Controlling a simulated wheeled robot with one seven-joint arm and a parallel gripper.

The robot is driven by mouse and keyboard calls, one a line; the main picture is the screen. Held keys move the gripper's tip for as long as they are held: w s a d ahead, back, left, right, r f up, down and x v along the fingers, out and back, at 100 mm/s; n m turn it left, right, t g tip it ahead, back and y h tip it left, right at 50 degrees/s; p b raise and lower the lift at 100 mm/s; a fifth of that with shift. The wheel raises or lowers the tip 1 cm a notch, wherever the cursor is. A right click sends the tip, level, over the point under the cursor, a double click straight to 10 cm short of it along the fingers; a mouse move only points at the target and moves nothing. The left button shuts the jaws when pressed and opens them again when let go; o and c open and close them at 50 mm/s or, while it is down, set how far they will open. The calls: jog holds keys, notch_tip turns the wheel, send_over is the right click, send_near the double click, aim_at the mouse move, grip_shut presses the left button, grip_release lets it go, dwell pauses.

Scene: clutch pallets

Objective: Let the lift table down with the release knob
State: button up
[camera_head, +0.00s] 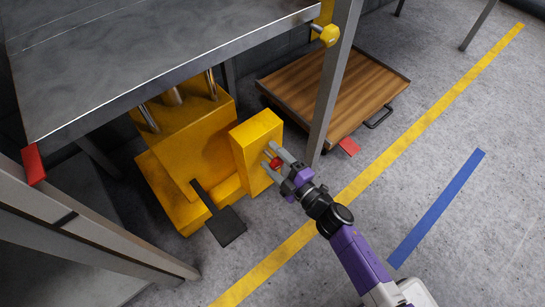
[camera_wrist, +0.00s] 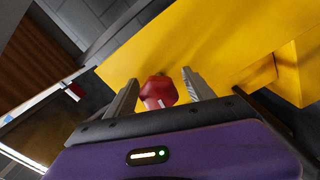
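The lift table has a grey metal top (camera_head: 150,60) above a yellow base (camera_head: 195,150) with shiny rods between them. A yellow box (camera_head: 254,140) stands on the base's right side. The red release knob (camera_head: 277,163) sits on that box's face; it also shows in the wrist view (camera_wrist: 158,91). My gripper (camera_head: 273,157) is at the knob with its fingers apart, one on either side. In the wrist view the fingers (camera_wrist: 160,88) flank the knob, with a gap at least on the right; contact on the left is unclear.
A black pedal (camera_head: 226,226) sticks out at the base's front. A grey post (camera_head: 333,85) stands just right of the yellow box. A wooden-topped cart (camera_head: 310,90) is behind it. Open floor with a yellow line (camera_head: 400,150) and a blue line (camera_head: 437,208) lies to the right.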

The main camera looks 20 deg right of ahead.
aim_at(280, 166)
jog(key=shift+p+v, duration=0.95)
jog(key=shift+v, duration=2.95)
jog(key=shift+s, duration=0.2)
jog(key=s+d+r+m+h, duration=0.1)
jog(key=s+r+m, duration=0.25)
jog(key=s, duration=0.45)
jog(key=s+d+r+m+h, duration=0.1)
jog(key=s+r+m+h, duration=0.2)
jog(key=s, duration=0.6)
jog(key=s+a+r+m+g, duration=0.2)
jog(key=s+a+r+m, duration=0.1)
jog(key=s+r+m, duration=0.7)
notch_tip(280, 166, up, 38)
jog(key=s+p, duration=0.1)
jog(key=p, duration=3.4)
jog(key=shift+s+f+g+h, duration=0.2)
jog(key=shift+s+g+h, duration=0.05)
jog(key=shift+g+h, duration=0.05)
